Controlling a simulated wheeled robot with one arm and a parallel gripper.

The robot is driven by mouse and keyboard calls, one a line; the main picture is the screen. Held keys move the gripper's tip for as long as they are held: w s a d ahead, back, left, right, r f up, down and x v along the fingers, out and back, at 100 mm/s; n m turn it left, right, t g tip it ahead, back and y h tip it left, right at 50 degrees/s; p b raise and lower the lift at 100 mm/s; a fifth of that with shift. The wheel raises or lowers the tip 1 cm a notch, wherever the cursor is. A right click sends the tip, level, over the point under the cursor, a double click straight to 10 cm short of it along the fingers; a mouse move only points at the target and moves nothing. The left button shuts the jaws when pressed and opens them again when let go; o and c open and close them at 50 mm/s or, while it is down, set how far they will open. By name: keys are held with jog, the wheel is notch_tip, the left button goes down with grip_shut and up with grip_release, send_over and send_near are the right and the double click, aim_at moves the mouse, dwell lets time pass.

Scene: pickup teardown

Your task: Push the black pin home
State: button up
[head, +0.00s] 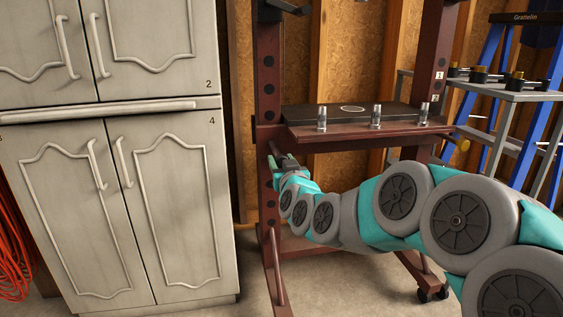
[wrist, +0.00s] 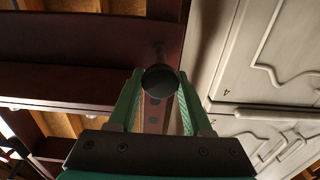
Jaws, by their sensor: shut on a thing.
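The black pin (wrist: 160,80) shows its round dark head in the wrist view, between my gripper's two green fingers. A short length of lighter shaft shows beyond the head, toward the dark red-brown post (wrist: 152,115). My gripper (wrist: 160,92) is shut on the pin. In the head view, my gripper (head: 279,161) is at the left post (head: 268,92) of the red-brown press frame, just below the level of its bed (head: 370,131). The pin's head cannot be made out clearly there. How deep the pin sits in its hole is hidden.
Grey cabinets (head: 165,200) stand close on the left. A dark plate (head: 300,113) and three metal cylinders, one in the middle (head: 376,116), are on the press bed. A yellow-headed pin (head: 463,145) is at the right post. A grey shelf (head: 500,90) and blue ladder (head: 489,60) stand right.

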aim_at(275, 146)
grip_shut()
dwell(0.6)
jog(key=x, duration=0.9)
jog(key=shift+w, duration=0.15)
jog(key=shift+r, duration=0.1)
jog(key=o, duration=1.1)
grip_release()
jog(key=shift+w, duration=0.1)
